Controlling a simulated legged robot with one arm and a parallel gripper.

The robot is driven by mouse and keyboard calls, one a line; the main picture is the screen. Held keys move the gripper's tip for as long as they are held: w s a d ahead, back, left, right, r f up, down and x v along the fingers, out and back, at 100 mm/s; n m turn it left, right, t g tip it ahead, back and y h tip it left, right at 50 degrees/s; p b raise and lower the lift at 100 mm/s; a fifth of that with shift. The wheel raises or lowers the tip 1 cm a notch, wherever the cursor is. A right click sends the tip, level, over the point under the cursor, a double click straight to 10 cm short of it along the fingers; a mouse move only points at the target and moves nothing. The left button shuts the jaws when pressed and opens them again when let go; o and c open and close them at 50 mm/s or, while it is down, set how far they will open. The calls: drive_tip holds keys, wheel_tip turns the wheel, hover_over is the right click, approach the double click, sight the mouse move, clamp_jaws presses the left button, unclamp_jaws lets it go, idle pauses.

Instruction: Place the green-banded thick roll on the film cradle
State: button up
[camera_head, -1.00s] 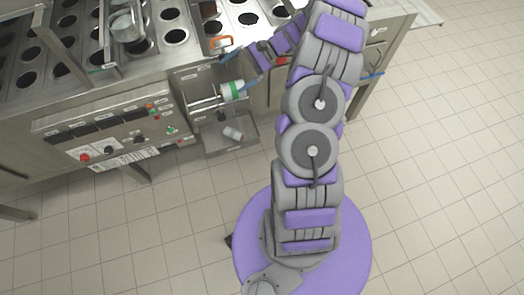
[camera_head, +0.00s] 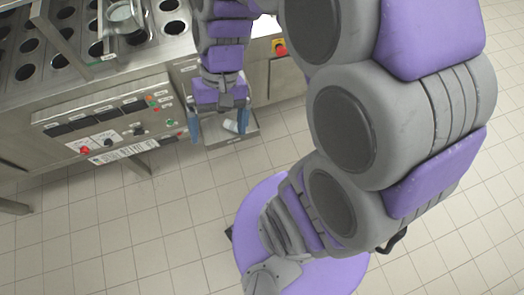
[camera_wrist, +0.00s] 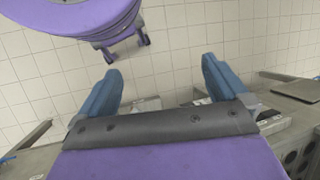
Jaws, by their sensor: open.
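My gripper (camera_head: 219,124) hangs with its two blue fingers spread wide, in front of the machine and over the small metal tray. In the wrist view my gripper (camera_wrist: 160,80) is also open, with nothing between its fingers. The green-banded roll is not visible now; my arm covers the spot where it showed. The film cradle with its rods is hidden behind my arm too. A small pale roll (camera_head: 231,126) lies in the tray, seen between the fingers.
The metal tray (camera_head: 214,139) sticks out below the machine front. The control panel (camera_head: 108,118) with knobs and lights is to the left. A yellow-backed red button (camera_head: 279,46) is at the right. The tiled floor in front is open.

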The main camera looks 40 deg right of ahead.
drive_tip(key=s+d+n+t+h, duration=0.1)
drive_tip(key=s+d+h, duration=0.3)
drive_tip(key=s, duration=0.7)
drive_tip(key=shift+n, duration=0.8)
